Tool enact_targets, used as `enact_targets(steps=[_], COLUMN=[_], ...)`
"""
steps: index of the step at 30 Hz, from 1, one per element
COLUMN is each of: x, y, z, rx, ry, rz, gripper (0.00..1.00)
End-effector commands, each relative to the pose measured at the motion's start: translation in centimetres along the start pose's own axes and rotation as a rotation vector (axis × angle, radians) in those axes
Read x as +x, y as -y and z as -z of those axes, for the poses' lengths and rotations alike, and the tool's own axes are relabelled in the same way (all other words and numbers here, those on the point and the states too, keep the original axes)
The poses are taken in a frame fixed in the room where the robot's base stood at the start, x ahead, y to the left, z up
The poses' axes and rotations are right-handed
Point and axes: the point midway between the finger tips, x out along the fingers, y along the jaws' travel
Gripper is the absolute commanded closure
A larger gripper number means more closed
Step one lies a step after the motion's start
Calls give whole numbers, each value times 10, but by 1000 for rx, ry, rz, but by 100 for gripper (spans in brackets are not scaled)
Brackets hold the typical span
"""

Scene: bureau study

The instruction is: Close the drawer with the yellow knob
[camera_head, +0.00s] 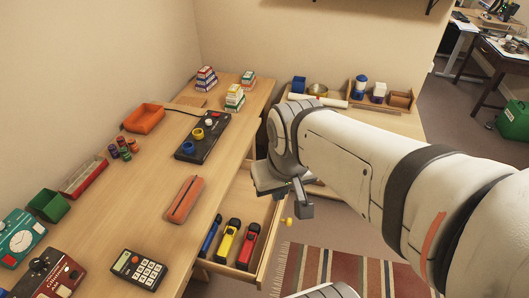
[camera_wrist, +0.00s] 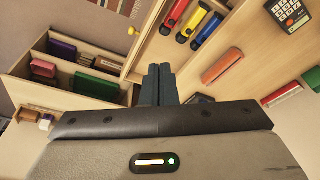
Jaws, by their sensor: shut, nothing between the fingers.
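The open drawer (camera_head: 262,247) sticks out from the long wooden desk and holds a blue, a yellow and a red object side by side. Its yellow knob (camera_head: 284,222) is on the outer face of its front panel. In the wrist view the knob (camera_wrist: 131,31) shows at the upper left, with the drawer's inside beyond it. My gripper (camera_head: 305,208) is shut and empty, above and outside the drawer front near its far end. In the wrist view its closed fingers (camera_wrist: 158,84) point up the picture, right of and below the knob, apart from it.
The desk top holds an orange case (camera_head: 185,199), a calculator (camera_head: 138,269) and a black panel with knobs (camera_head: 203,137). A wooden compartment (camera_wrist: 70,72) with coloured boxes is beside the drawer in the wrist view. A striped rug (camera_head: 335,268) lies on the floor.

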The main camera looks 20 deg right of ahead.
Motion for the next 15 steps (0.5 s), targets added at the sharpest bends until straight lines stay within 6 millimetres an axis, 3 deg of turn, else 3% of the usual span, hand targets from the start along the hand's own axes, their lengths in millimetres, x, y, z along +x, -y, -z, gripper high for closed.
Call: enact_targets(steps=[4, 7, 11, 15], x=[10, 33, 78, 132], y=[-2, -5, -22, -52], z=[1, 4, 13, 25], rx=[56, 181, 476, 860], ry=[25, 82, 191, 313], rz=[13, 44, 114, 210], gripper=[100, 100, 100, 100])
